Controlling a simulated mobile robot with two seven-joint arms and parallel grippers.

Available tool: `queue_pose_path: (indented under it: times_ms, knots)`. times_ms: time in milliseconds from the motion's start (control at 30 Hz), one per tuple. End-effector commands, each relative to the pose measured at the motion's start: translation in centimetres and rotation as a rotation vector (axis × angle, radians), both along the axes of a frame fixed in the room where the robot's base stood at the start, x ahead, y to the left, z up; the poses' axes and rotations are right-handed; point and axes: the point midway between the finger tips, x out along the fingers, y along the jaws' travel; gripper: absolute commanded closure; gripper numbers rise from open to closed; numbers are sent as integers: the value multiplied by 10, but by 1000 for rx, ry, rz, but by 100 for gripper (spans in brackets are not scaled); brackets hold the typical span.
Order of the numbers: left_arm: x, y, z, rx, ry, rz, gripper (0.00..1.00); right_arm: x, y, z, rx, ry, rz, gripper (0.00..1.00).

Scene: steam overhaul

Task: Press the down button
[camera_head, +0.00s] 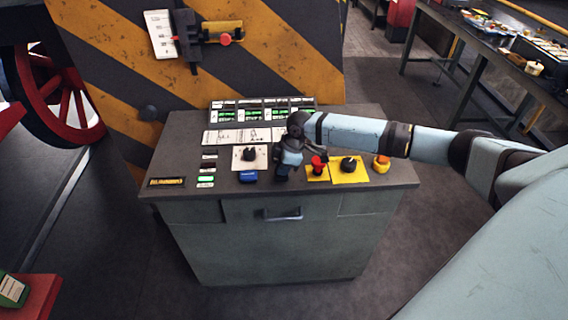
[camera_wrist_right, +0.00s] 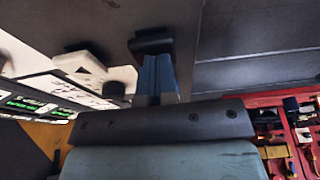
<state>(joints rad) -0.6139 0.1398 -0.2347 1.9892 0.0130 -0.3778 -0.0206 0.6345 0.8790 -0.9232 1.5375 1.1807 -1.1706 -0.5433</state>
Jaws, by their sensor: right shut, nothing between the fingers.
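A grey control desk (camera_head: 335,205) stands ahead with several buttons and knobs on its top. I cannot read which one is the down button. A blue button (camera_head: 248,176) sits near the front edge, left of my right gripper. A red button (camera_head: 317,167) on a yellow plate is just right of it. My right gripper (camera_head: 281,175) is shut and empty, pointing down at the desk top between these two. In the right wrist view its blue fingers (camera_wrist_right: 158,78) are together. The desk spot under the fingertips is hidden, so I cannot tell whether they touch. My left gripper is out of view.
A black knob (camera_head: 249,154) on a white plate, another black knob (camera_head: 348,164) and an orange button (camera_head: 381,163) are close by. A striped panel (camera_head: 270,65) rises behind the desk. A red wheel (camera_head: 55,95) is at left; a workbench (camera_head: 485,45) is far right.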

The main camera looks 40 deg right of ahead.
Motion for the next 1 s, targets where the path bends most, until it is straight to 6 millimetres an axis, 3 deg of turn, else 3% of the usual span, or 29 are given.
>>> queue_pose_path:
  times_ms: [33,133,167,500,700,1000]
  knots:
    - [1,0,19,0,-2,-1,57,1,1,20,1,-5,-1,100]
    - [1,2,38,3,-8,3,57,3,4,39,0,-12,-4,100]
    - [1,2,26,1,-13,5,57,2,0,38,-2,-16,-5,100]
    - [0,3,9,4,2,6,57,-8,-18,107,-1,-18,-6,100]
    - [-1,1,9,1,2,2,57,-10,-21,123,-1,-17,-5,100]
    - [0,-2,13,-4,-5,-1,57,-10,-22,125,0,-18,-5,100]
